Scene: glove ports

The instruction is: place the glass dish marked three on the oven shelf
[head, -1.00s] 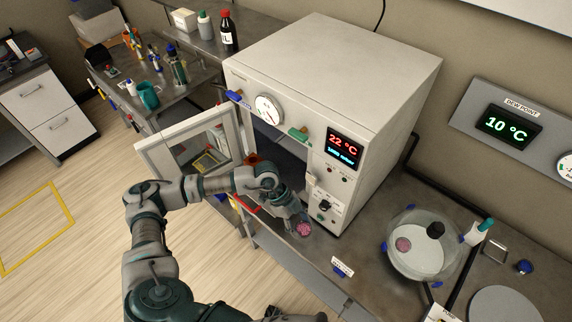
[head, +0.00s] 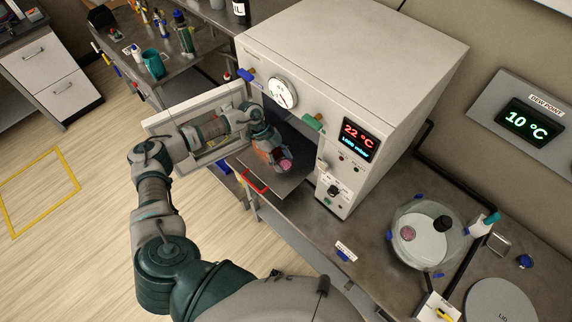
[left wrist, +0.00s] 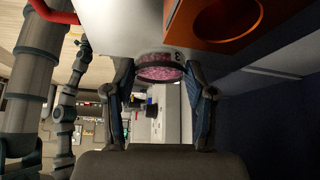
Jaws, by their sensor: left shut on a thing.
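My left gripper (head: 272,150) is shut on a small round glass dish (head: 286,165) with pink contents. The gripper is at the open front of the oven (head: 335,90), over the pulled-out oven shelf (head: 270,186) with its red handle. In the left wrist view the dish (left wrist: 160,72) sits between both fingertips; a small dark mark shows on it, perhaps a three. The pale shelf surface (left wrist: 125,25) lies close to the dish; I cannot tell if they touch. An orange-brown block with a round recess (left wrist: 262,30) is beside the dish. My right gripper is not in view.
The oven door (head: 160,121) stands open at the left, behind my left forearm. A clear glass vessel (head: 455,245) holding another pink dish (head: 407,233) stands on the bench at right. A round lid (head: 500,305) lies near it. The bench front is mostly clear.

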